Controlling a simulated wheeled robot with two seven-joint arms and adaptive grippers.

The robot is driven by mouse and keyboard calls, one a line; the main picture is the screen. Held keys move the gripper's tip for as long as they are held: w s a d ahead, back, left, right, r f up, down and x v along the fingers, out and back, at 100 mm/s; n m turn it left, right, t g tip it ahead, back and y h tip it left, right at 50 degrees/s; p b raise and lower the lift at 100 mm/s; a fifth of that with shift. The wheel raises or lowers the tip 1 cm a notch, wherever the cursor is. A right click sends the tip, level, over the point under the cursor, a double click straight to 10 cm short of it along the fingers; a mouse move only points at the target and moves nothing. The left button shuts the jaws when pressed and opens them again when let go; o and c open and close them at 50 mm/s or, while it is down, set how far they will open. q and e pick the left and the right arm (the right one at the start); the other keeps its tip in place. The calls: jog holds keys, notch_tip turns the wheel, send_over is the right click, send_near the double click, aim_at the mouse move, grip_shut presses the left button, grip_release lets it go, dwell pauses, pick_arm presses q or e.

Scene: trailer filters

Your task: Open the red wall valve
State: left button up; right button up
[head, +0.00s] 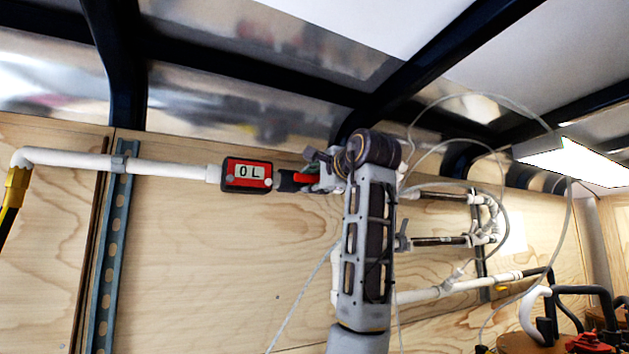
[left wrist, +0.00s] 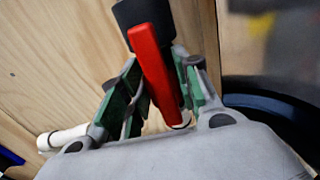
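The red valve handle (head: 304,178) sits on a black fitting (head: 288,181) in the white wall pipe, just right of a red flow meter. My left gripper (head: 317,172) is at the handle; the arm's wrist hides what lies behind it. In the left wrist view, the red handle (left wrist: 152,65) is a long lever that reaches down between the green-padded fingers of my left gripper (left wrist: 158,72). The fingers are apart, with a gap on the handle's left side; the handle is close to the right finger. Whether it touches is unclear. My right gripper is not in view.
The red flow meter (head: 247,175) reads "0 L". The white pipe (head: 170,168) runs left along the plywood wall past a grey metal strut (head: 108,260). More pipes with grey valves (head: 440,241) are right of my arm. A lamp (head: 570,160) hangs at upper right.

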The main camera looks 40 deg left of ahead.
pick_arm(q)
jog(key=shift+o, duration=0.2)
jog(key=v, duration=1.2)
jog(key=shift+f, duration=0.1)
dwell(0.8)
